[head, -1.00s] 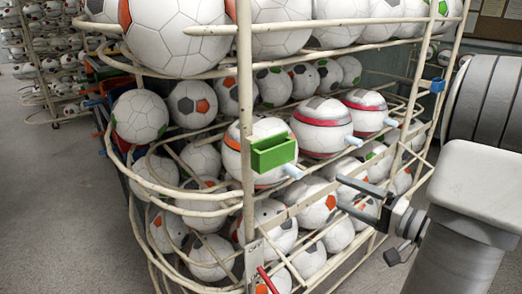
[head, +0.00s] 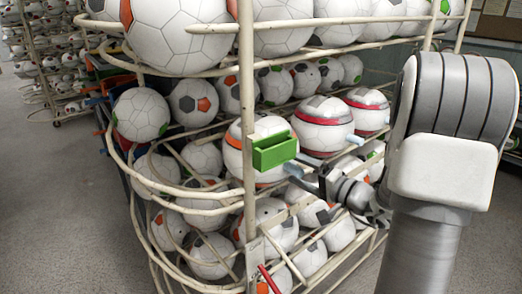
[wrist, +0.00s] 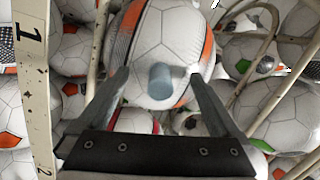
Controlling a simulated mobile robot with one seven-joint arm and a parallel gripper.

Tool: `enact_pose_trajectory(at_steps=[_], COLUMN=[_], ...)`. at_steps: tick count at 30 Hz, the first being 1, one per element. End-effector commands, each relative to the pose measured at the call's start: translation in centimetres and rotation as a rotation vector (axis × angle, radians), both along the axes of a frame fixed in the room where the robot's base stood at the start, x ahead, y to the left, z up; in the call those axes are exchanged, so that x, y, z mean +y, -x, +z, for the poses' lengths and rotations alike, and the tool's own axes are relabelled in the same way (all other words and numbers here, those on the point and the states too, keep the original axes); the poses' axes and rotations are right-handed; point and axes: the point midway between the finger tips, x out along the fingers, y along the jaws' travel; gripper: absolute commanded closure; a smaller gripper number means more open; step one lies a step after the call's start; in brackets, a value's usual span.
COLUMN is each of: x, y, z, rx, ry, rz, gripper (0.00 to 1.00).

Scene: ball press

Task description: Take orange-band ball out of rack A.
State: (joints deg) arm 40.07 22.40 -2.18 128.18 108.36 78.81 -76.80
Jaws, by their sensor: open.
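The orange-band ball (head: 238,158) sits on the middle tier of the near rack (head: 248,70), partly hidden by a corner post and a green box. In the wrist view the orange-band ball (wrist: 168,35) is at the top centre, with a blue-grey peg (wrist: 161,84) pointing towards the camera. My gripper (head: 302,172) is at the rack's right side, close to the ball. In the wrist view my gripper (wrist: 160,76) is open, with one finger on each side of the peg and gaps between. I cannot tell how deep the peg lies between the fingers.
Two red-band balls (head: 322,128) sit to the right on the same tier. The green box (head: 274,151) is just left of my gripper. Cream rails and a numbered strip (wrist: 32,70) border the ball. Grey floor (head: 60,220) is clear at left.

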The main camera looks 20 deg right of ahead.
Motion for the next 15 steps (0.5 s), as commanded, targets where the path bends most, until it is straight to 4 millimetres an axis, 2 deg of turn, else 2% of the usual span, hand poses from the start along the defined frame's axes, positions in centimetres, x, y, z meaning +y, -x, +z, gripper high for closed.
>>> enact_pose_trajectory(at_steps=[8, 15], x=[0.16, 0.17], y=[-0.36, -0.34], z=[-0.01, -0.02], rx=[0.0, 0.0], ry=[0.0, 0.0], rz=[-0.001, -0.001], gripper=[0.01, 0.44])
